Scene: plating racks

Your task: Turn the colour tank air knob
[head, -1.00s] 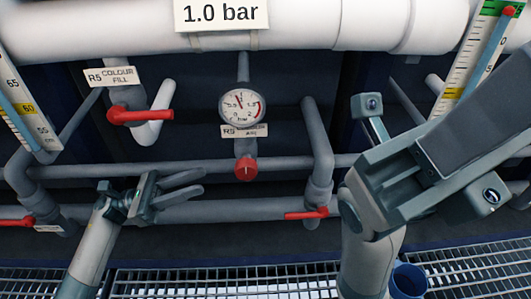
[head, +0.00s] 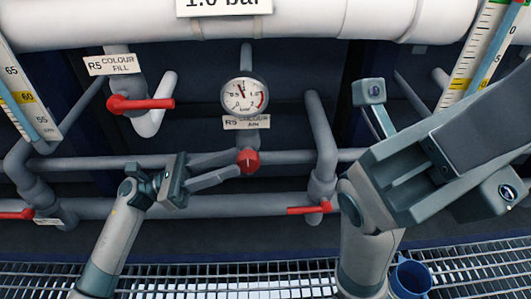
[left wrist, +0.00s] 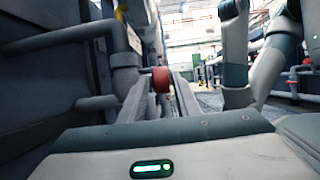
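The red colour tank air knob (head: 248,162) sits on a grey pipe below a round gauge (head: 244,96) and the label "R5 COLOUR AIR" (head: 247,122). My left gripper (head: 232,164) reaches it from the left, its two fingers apart and their tips at the knob. In the left wrist view the knob (left wrist: 160,79) shows between the far ends of the fingers (left wrist: 161,92). Contact on both sides cannot be made out. My right gripper (head: 450,140) looms large at the right; its fingertips are not clear.
A red lever (head: 140,103) on the "COLOUR FILL" pipe is at upper left. Another red lever (head: 308,209) is at lower right of the knob. A horizontal pipe (head: 255,207) runs below. A blue mug (head: 410,277) stands on the grating (head: 200,282).

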